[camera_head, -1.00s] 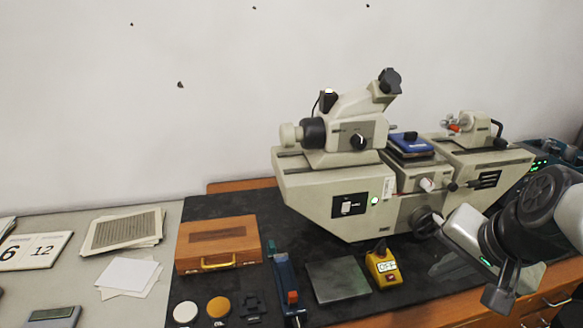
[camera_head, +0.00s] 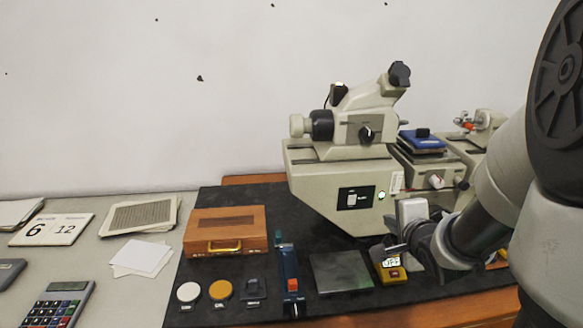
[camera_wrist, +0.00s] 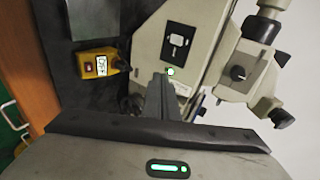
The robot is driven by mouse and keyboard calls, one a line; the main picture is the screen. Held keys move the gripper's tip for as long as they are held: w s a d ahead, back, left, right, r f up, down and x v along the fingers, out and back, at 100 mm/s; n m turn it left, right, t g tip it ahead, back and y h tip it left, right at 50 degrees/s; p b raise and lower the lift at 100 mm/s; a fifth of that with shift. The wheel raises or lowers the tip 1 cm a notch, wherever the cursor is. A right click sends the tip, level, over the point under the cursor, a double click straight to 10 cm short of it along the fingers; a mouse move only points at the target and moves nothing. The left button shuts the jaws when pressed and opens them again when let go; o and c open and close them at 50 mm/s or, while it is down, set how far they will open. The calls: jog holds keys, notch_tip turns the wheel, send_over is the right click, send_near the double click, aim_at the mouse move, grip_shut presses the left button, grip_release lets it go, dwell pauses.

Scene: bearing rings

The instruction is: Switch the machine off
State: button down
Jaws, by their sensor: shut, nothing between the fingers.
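The machine (camera_head: 325,180) is a large beige bench instrument on a black mat. Its front carries a black panel with a white switch (camera_head: 352,199), which also shows in the wrist view (camera_wrist: 178,42). A small round light (camera_head: 381,195) beside the panel glows green. A yellow box (camera_head: 394,275) with an "OFF" label stands in front of the machine; my gripper partly covers it in the head view. It shows whole in the wrist view (camera_wrist: 98,65). My gripper (camera_head: 388,250) is shut and empty, in front of the machine, below and right of the panel. Its fingers (camera_wrist: 166,82) point towards the machine's front.
On the mat (camera_head: 210,312) are a wooden case (camera_head: 225,232), a dark flat plate (camera_head: 341,272), a blue tool (camera_head: 290,270) and small discs. Papers and a calculator (camera_head: 58,305) lie on the left. My arm hides the machine's right end.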

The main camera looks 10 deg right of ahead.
jog(key=a+y, duration=0.1)
jog(key=w+a, duration=0.1)
jog(key=a, duration=0.1)
jog(key=shift+a+t+y, duration=0.3)
jog(key=shift+t+y, duration=0.1)
jog(key=shift+w, duration=0.1)
jog(key=b, duration=0.3)
send_near(351, 198)
notch_tip(351, 198, down, 4)
jog(key=w, duration=0.2)
jog(key=shift+w+r, duration=0.25)
jog(key=shift+w, duration=0.3)
jog(key=shift+w+r, duration=0.3)
jog(key=shift+w, duration=0.3)
jog(key=shift+w+r, duration=0.1)
jog(key=shift+w, duration=0.5)
jog(key=shift+r, duration=0.1)
